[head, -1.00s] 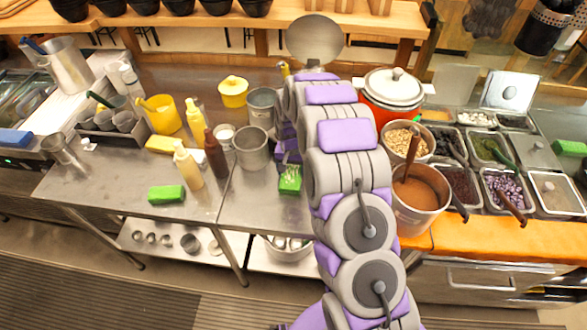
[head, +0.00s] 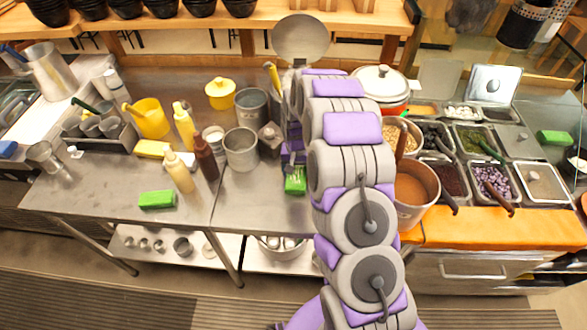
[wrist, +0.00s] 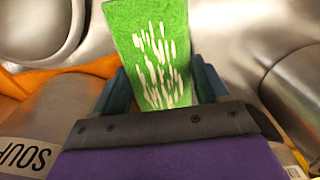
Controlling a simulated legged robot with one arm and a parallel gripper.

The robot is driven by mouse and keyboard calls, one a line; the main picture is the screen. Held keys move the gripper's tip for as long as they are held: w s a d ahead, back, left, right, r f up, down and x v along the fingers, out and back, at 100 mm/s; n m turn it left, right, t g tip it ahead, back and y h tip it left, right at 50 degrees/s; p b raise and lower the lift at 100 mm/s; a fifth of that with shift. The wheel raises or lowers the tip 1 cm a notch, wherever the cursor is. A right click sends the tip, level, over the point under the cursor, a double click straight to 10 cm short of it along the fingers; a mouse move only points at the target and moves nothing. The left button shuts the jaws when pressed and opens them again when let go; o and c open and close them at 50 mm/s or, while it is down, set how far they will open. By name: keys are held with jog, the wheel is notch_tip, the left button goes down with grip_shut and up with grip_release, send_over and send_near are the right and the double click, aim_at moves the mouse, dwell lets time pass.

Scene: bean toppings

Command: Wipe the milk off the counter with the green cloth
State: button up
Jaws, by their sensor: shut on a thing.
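The green cloth (head: 295,181) is a small block-like piece held by my gripper (head: 292,160) over the front of the metal counter (head: 262,198), right of the steel pots. In the wrist view the cloth (wrist: 150,45) stands between the fingers of my gripper (wrist: 162,84), which is shut on it. White streaks, which look like milk, cover its visible face. I cannot tell if the cloth touches the counter. I can make out no clear milk puddle; my arm hides part of the counter.
A similar green block (head: 157,199) lies on the left counter near sauce bottles (head: 180,172). A steel pot (head: 241,149) stands left of my gripper. A brown-filled pot (head: 416,190) and a lidded red pot (head: 380,84) are right of my arm. The front counter strip is clear.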

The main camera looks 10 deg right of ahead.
jog(key=shift+a+r, duration=0.15)
jog(key=shift+r+p, duration=1.25)
jog(key=shift+r, duration=2.7)
jog(key=shift+f, duration=0.1)
